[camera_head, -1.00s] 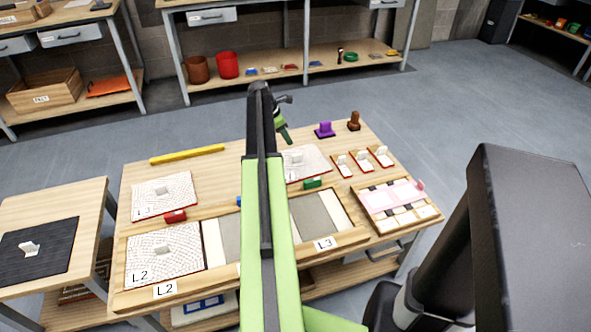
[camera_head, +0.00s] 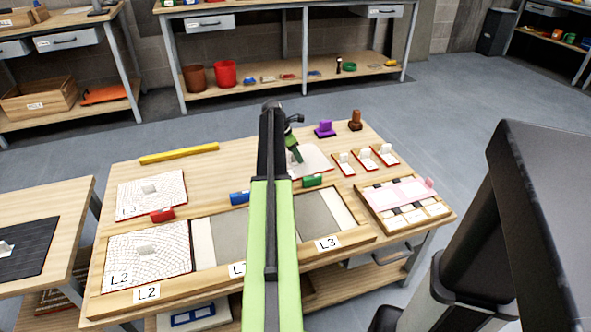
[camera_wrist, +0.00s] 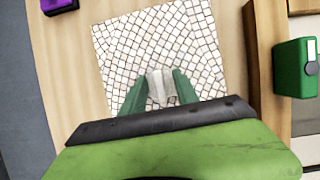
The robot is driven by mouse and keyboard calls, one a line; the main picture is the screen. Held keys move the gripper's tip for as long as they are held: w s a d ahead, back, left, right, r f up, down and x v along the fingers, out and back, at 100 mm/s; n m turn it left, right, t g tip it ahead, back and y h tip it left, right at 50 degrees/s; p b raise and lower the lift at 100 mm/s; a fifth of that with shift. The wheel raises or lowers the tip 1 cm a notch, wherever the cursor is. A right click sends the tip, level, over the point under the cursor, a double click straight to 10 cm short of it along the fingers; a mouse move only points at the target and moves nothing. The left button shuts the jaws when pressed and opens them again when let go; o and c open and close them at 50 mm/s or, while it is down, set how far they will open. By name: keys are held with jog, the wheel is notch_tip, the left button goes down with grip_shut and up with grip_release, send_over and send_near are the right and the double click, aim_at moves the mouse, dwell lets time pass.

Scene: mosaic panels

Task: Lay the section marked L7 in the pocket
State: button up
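A square white mosaic section (camera_head: 318,158) with a pale upright handle lies flat at the back of the bench, partly behind my arm. Its label is hidden, so I cannot read whether it is L7. In the wrist view the section (camera_wrist: 195,45) fills the middle. My gripper (camera_wrist: 160,83) has its green fingers on either side of the handle (camera_wrist: 159,90); whether they press on it is unclear. It also shows in the head view (camera_head: 296,156). The long wooden frame (camera_head: 190,284) has a section marked L2 (camera_head: 120,262) at its left and bare grey pockets (camera_head: 317,213) to the right.
A section marked L3 (camera_head: 165,203) lies behind the frame. Red (camera_head: 162,215), blue (camera_head: 239,198) and green (camera_head: 312,181) blocks stand along the frame's back edge. Small tiles (camera_head: 366,162) and a pink-topped tray (camera_head: 400,192) are at the right. A purple piece (camera_head: 325,128) stands behind.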

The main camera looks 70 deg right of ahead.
jog(key=shift+r, duration=0.1)
jog(key=shift+c, duration=0.2)
grip_shut()
dwell(1.1)
